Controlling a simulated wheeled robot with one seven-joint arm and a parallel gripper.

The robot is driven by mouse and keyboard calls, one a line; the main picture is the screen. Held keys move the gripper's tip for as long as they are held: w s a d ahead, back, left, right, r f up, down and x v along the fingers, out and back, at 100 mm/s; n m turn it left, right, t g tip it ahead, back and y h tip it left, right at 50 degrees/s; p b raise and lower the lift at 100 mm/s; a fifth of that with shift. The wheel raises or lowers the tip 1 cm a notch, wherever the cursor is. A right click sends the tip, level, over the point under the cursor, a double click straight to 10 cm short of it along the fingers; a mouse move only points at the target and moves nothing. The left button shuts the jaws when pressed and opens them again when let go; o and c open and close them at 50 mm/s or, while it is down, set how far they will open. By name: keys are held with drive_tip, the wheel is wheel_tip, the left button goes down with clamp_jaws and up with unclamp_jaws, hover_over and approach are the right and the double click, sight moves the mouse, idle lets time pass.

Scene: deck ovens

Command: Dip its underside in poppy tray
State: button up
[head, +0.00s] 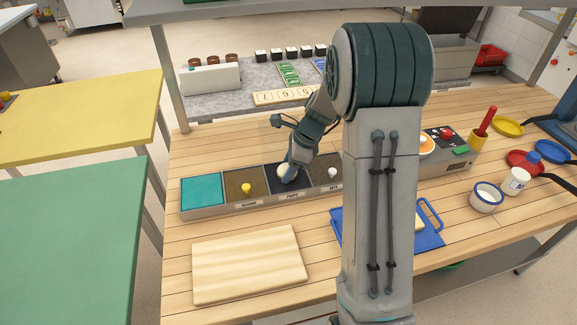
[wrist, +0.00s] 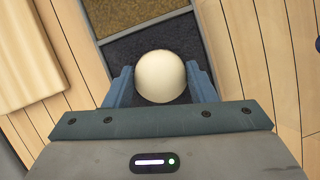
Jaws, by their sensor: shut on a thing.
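My gripper (head: 291,168) is over the poppy tray (head: 271,180), the dark compartment labelled as poppy in the tray row. In the wrist view my gripper (wrist: 160,88) is shut on a pale, rounded dough ball (wrist: 161,76), with one blue finger on each side. The ball also shows in the head view (head: 286,176), partly behind the fingers. It sits low in the compartment over the dark poppy seeds (wrist: 133,43). Its underside is hidden, so I cannot tell whether it touches the seeds.
Left of the poppy compartment are a brown seed tray (head: 240,190) with a yellow knob and a teal tray (head: 203,191). Right of it is another seed tray (head: 322,177) with a white knob. A wooden board (head: 250,262) lies in front. A blue board (head: 425,238) is partly behind my arm.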

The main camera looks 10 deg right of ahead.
wheel_tip(320, 180, up, 8)
drive_tip(key=p, duration=0.7)
idle(0.3)
idle(0.5)
